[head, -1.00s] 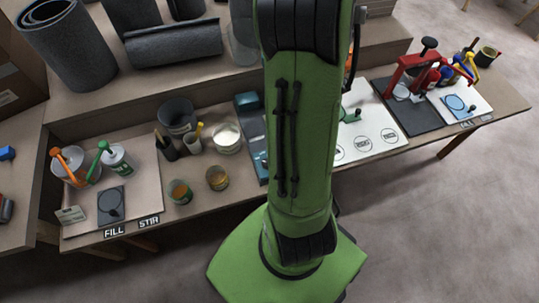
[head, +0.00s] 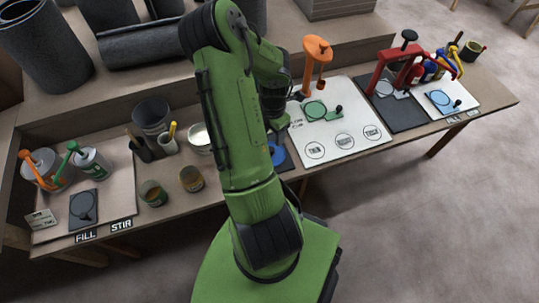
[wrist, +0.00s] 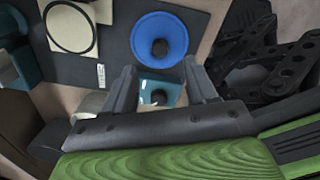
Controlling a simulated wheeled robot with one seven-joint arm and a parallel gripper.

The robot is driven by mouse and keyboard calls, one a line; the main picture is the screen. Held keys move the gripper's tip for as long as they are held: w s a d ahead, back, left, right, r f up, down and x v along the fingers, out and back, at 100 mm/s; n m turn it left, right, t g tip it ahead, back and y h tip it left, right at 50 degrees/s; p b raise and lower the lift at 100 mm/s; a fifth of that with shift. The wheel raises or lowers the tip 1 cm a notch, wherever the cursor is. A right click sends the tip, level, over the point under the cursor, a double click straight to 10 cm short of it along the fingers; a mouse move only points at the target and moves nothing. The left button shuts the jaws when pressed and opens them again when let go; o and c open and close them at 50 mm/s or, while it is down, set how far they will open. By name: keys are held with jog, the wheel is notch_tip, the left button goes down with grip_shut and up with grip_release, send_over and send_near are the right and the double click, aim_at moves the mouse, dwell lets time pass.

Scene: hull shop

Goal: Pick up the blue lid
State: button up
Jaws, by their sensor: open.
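The blue lid (wrist: 180,37) is a round blue disc with a dark knob in its middle, lying on a dark grey mat in the wrist view. In the head view a part of the blue lid (head: 279,157) shows just right of my arm, and the arm covers the rest. My gripper (wrist: 160,66) is open and empty. In the wrist view the lid lies beyond the fingertips, roughly in line with the gap between them, and apart from them. In the head view I cannot make out the fingers.
In the wrist view, a teal piece (wrist: 158,92) with a dark knob shows between the fingers, and black perforated parts (wrist: 275,65) stand at right. In the head view, a white board (head: 345,140) lies right of my arm; cups and cans (head: 153,193) stand left.

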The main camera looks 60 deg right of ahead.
aim_at(271, 149)
jog(key=f+b, duration=0.1)
jog(key=f, duration=0.4)
jog(key=f+b, duration=0.1)
jog(key=f, duration=0.2)
jog(key=shift+w+a+f+b, duration=0.2)
jog(key=shift+a+b, duration=0.05)
jog(key=shift+b, duration=0.1)
jog(key=shift+r, duration=0.15)
jog(key=shift+c, duration=0.5)
grip_shut()
